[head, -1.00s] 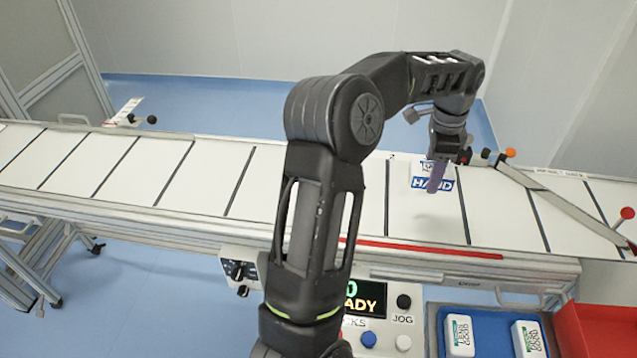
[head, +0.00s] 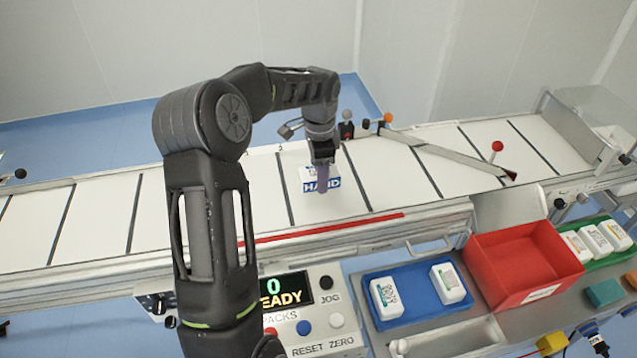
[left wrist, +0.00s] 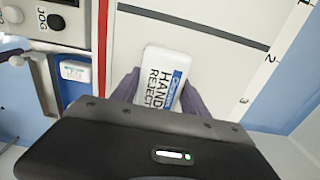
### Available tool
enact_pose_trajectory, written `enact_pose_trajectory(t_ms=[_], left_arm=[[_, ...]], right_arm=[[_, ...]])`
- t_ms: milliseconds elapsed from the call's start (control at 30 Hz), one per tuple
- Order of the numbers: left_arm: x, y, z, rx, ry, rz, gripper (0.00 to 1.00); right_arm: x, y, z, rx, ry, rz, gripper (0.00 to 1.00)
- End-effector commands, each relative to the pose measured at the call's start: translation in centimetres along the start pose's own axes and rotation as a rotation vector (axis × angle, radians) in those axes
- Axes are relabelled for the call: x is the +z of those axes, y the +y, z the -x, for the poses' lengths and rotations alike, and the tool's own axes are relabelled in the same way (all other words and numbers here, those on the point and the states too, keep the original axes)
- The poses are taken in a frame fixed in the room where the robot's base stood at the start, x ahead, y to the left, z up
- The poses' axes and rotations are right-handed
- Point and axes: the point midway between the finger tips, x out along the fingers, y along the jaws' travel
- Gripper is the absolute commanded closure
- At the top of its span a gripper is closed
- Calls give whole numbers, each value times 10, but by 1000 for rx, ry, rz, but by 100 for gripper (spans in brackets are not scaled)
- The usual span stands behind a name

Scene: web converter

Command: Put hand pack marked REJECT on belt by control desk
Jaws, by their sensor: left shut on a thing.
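In the left wrist view the hand pack (left wrist: 163,75) shows the words HAND REJECT. My left gripper (head: 322,172) is shut on it, with one finger on each side in the left wrist view (left wrist: 160,92). The pack is over the white belt (head: 230,195), behind the control desk (head: 310,310). I cannot tell whether the pack touches the belt. My right gripper is not in view.
A blue tray (head: 415,318) holds two white packs. A red bin (head: 525,260) and a green tray (head: 590,262) with several packs stand right of it. A diagonal guide bar (head: 450,152) crosses the belt at right. The belt left of the pack is clear.

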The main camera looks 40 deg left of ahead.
Motion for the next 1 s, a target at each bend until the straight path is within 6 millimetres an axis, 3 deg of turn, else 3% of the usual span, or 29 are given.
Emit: enact_pose_trajectory(t_ms=[167,433,833,867,1000], left_arm=[[0,0,-4,1,-1,0,94],[0,0,-35,1,0,1,94],[0,0,-42,-1,0,0,94],[0,0,-40,-1,0,0,45],[0,0,-40,0,0,0,34]], right_arm=[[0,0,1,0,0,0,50],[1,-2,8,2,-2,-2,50],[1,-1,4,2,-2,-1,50],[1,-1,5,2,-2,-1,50],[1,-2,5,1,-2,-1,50]])
